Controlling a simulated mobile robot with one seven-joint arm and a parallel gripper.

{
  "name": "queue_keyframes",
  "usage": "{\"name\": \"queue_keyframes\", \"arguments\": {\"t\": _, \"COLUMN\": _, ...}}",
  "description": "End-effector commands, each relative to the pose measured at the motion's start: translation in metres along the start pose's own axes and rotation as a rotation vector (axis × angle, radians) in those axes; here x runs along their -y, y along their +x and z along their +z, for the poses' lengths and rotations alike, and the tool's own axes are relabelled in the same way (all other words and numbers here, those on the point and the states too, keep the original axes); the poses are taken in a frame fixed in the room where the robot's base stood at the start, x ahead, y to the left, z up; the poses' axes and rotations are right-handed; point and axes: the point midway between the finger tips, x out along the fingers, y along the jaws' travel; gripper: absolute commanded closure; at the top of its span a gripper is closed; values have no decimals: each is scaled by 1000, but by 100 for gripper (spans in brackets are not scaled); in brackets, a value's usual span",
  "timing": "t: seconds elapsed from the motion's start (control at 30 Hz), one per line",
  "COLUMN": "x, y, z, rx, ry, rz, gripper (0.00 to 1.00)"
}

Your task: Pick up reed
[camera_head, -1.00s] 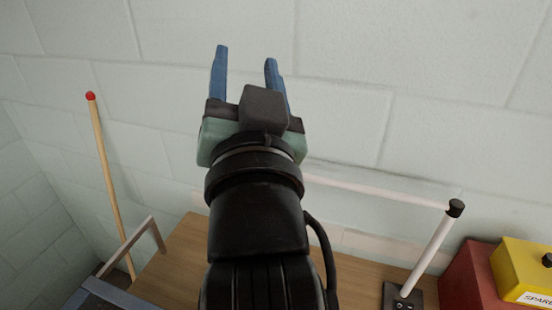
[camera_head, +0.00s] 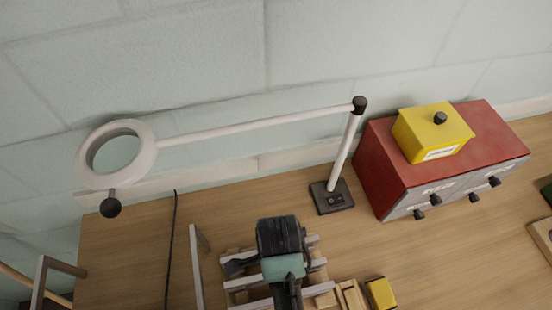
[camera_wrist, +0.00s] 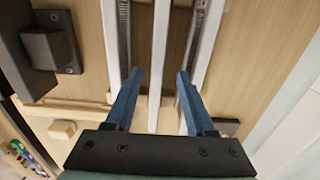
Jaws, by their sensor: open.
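My gripper (camera_wrist: 160,72) is open, its two blue fingers spread above a slotted wooden rack on the bench. In the wrist view several long pale bars run away from me. The middle pale bar (camera_wrist: 161,50) lies between the fingertips, and I see no contact. Fine dark ribbing shows beside the outer bars; I cannot tell for sure which piece is the reed. In the head view the pale bars (camera_head: 240,262) show left of my gripper, which points down and hides part of them.
A magnifier lamp (camera_head: 145,165) reaches across the back on a post with a black base (camera_head: 331,197). A red cabinet (camera_head: 385,165) with a yellow box (camera_head: 433,128) on top stands right. A small yellow block (camera_head: 380,293) lies near the rack.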

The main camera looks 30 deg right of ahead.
Motion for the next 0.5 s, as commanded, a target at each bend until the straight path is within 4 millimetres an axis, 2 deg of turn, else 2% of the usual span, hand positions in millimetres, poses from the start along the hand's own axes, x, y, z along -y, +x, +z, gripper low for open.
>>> {"name": "queue_keyframes", "arguments": {"t": 0.1, "x": 0, "y": 17, "z": 0, "rx": 0, "ry": -2, "rz": 1, "gripper": 45}}
{"name": "queue_keyframes", "arguments": {"t": 0.33, "x": -2, "y": 32, "z": 1, "rx": 0, "ry": -3, "rz": 1, "gripper": 45}}
{"name": "queue_keyframes", "arguments": {"t": 0.5, "x": -8, "y": 55, "z": 4, "rx": 0, "ry": -2, "rz": 1, "gripper": 45}}
